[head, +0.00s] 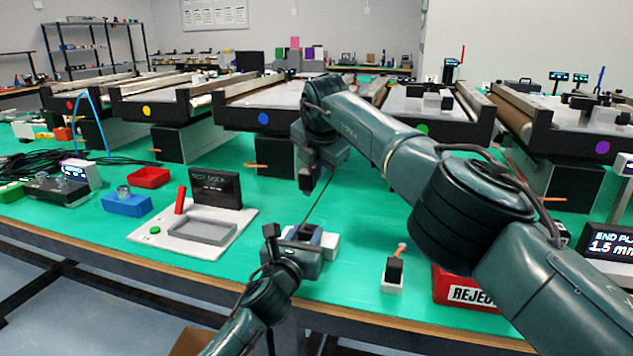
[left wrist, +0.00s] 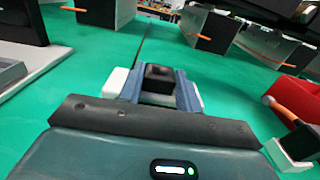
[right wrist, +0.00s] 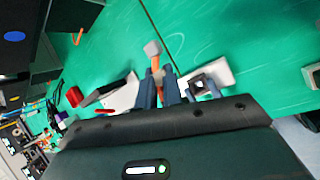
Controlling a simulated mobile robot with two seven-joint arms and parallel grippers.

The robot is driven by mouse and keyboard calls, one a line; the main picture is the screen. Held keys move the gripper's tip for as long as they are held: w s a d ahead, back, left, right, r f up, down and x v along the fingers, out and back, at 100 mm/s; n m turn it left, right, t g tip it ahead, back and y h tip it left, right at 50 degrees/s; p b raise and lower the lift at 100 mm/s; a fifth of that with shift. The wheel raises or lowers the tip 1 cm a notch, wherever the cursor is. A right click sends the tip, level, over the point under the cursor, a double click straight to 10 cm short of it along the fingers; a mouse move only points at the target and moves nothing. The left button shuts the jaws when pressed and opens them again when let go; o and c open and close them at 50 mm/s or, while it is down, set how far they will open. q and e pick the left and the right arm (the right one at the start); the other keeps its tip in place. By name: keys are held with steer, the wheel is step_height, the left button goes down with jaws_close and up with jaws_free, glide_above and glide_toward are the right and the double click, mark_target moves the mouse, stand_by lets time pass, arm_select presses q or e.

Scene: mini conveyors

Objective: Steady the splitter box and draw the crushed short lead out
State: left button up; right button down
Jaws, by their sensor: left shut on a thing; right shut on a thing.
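The splitter box (left wrist: 160,76) is a small black block on a white base (left wrist: 115,82). My left gripper (head: 302,236) has its blue fingers on both sides of the black block, and the box sits on the green bench. In the right wrist view the box (right wrist: 218,76) lies right of my right fingers. My right gripper (right wrist: 159,92) is shut on a short orange lead (right wrist: 156,63) with a grey end, which points away from the fingers. I see no link between lead and box there. In the head view my right gripper (head: 311,180) hangs above and behind the box; the lead is hidden.
A white test dock plate (head: 150,236) with a grey tray lies left. Several conveyors line the back. Green bench between is clear.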

arm_select(q)
steer(key=shift+a+f, duration=0.1)
steer(key=shift+f, duration=0.4)
steer(key=o, duration=0.9)
steer(key=shift+c, duration=0.2)
steer(key=o, duration=0.4)
steer(key=shift+r, duration=0.2)
steer(key=shift+r, duration=0.1)
